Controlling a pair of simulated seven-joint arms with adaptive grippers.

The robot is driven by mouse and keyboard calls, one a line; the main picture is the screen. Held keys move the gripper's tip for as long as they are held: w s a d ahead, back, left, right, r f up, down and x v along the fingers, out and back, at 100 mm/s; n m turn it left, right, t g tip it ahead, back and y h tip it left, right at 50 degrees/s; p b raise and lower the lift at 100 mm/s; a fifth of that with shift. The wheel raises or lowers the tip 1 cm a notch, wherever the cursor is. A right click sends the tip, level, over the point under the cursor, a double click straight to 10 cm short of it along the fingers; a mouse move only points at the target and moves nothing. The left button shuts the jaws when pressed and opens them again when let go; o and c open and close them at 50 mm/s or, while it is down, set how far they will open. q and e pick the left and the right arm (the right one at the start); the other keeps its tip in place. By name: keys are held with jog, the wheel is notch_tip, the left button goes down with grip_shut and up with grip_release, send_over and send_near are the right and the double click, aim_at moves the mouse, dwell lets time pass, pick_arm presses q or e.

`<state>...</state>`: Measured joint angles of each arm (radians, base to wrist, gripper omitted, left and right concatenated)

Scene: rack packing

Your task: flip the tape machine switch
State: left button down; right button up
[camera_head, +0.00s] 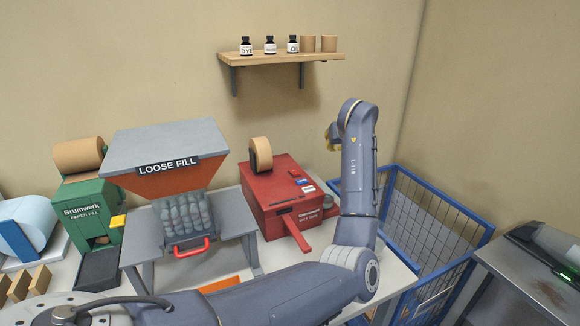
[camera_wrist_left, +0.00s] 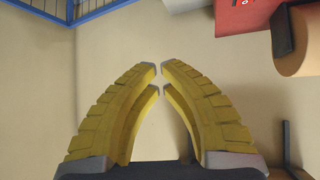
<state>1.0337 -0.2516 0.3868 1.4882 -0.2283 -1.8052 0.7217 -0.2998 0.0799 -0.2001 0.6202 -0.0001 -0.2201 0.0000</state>
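The red tape machine (camera_head: 270,205) stands on the table in the head view, with a brown tape roll (camera_head: 261,154) at its top back. Small dark, blue and white parts (camera_head: 303,181) sit on its top; which one is the switch is too small to tell. My left gripper (camera_head: 331,136) is up and to the right of the machine, partly hidden behind my wrist. In the left wrist view its yellow fingers (camera_wrist_left: 160,70) nearly meet at the tips with nothing between them. The machine (camera_wrist_left: 245,16) shows there at the top right, apart from the fingers. My right gripper is out of view.
A loose-fill hopper (camera_head: 165,150) and a green paper-fill machine (camera_head: 85,215) stand left of the tape machine. A wall shelf (camera_head: 280,58) holds bottles and brown containers. A blue wire cage (camera_head: 435,225) and a metal table (camera_head: 530,285) are at the right.

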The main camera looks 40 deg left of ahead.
pick_arm(q)
jog(key=s+a+r+n+g, duration=0.2)
jog(key=s+a+n+g, duration=0.1)
jog(key=s+a, duration=0.4)
jog(key=shift+s+r+n+g, duration=0.3)
jog(key=shift+s+g, duration=0.1)
jog(key=shift+s, duration=0.5)
jog(key=shift+a, duration=0.1)
send_over(293, 170)
jog(key=s+d, duration=0.1)
jog(key=d, duration=0.1)
jog(key=f, duration=0.9)
jog(key=shift+s+f, duration=0.2)
jog(key=shift+f, duration=0.15)
jog(key=shift+d+f, duration=0.15)
jog(key=shift+f, duration=1)
